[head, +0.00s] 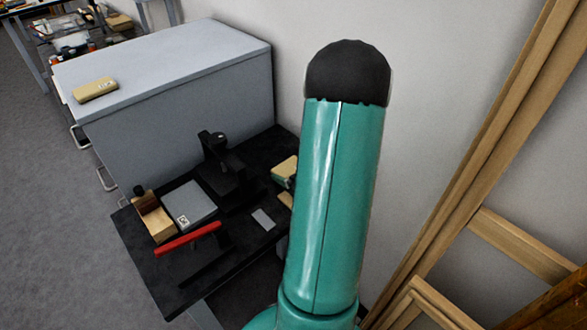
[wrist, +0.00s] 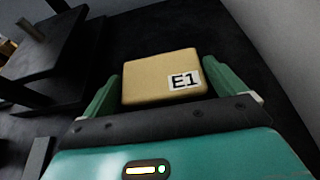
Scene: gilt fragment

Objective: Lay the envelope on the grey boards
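A tan, thick envelope (wrist: 150,82) with a white label reading E1 sits between the green fingers of my gripper (wrist: 162,82) in the wrist view. The fingers lie close along both its sides, with no clear gap, and appear shut on it. In the head view, a tan piece that looks like this envelope (head: 284,168) shows beside my arm, which hides most of the gripper. The grey boards (head: 194,199) lie flat at the left of the black table, with a small white label on their near edge. Contact beneath the envelope cannot be seen.
A black stand (head: 226,168) rises behind the boards. A wooden block (head: 157,224) is left of them and a red bar (head: 188,239) in front. A small grey plate (head: 263,219) lies to the right. Another labelled tan packet (head: 95,90) rests on the grey cabinet (head: 180,62).

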